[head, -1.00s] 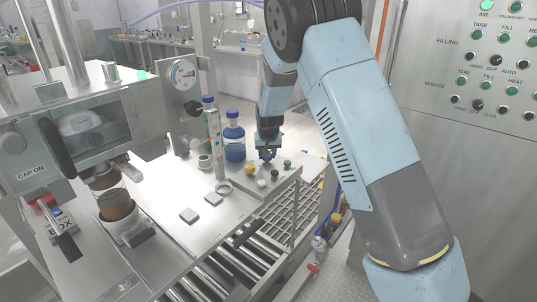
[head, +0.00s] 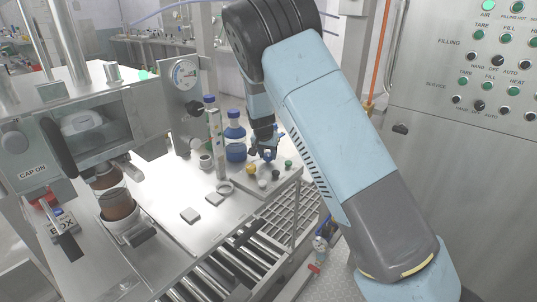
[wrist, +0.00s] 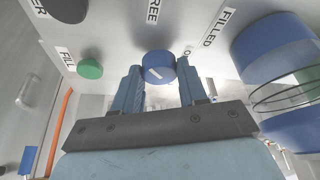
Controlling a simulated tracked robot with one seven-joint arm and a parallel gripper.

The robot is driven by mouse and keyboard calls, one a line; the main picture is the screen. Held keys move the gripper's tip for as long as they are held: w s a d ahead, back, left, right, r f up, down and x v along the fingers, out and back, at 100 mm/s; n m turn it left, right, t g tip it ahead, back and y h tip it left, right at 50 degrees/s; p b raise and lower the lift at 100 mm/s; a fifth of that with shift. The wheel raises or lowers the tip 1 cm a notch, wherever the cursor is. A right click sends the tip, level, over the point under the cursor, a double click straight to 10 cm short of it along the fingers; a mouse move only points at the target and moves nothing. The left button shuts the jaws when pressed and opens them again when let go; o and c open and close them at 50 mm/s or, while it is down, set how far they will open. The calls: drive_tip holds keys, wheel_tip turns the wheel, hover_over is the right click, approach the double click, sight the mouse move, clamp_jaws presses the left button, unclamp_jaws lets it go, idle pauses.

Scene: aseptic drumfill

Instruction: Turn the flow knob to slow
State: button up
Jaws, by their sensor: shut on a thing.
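The flow knob appears to be the round blue knob (wrist: 158,66) with a white pointer line, on the small panel among the buttons. In the head view the blue knob (head: 269,155) is small and partly hidden under my gripper (head: 265,145). In the wrist view my gripper (wrist: 160,72) has one finger on each side of the knob and is shut on it. The pointer line lies diagonally across the knob's face. Labels near it read FREE and FILLED; another label is partly hidden behind a finger, and I cannot read it.
A green button (wrist: 90,69) and a dark button (wrist: 65,8) sit beside the knob. Blue-capped bottles, one of them a blue bottle (head: 235,138), stand just left of my gripper. A yellow knob (head: 251,169) is close by. A roller conveyor (head: 225,265) runs below the bench.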

drive_tip(key=o, duration=1.1)
drive_tip(key=shift+c, duration=0.2)
drive_tip(key=v, duration=1.3)
drive_tip(key=shift+s+r, duration=0.15)
drive_tip(key=shift+r, duration=0.1)
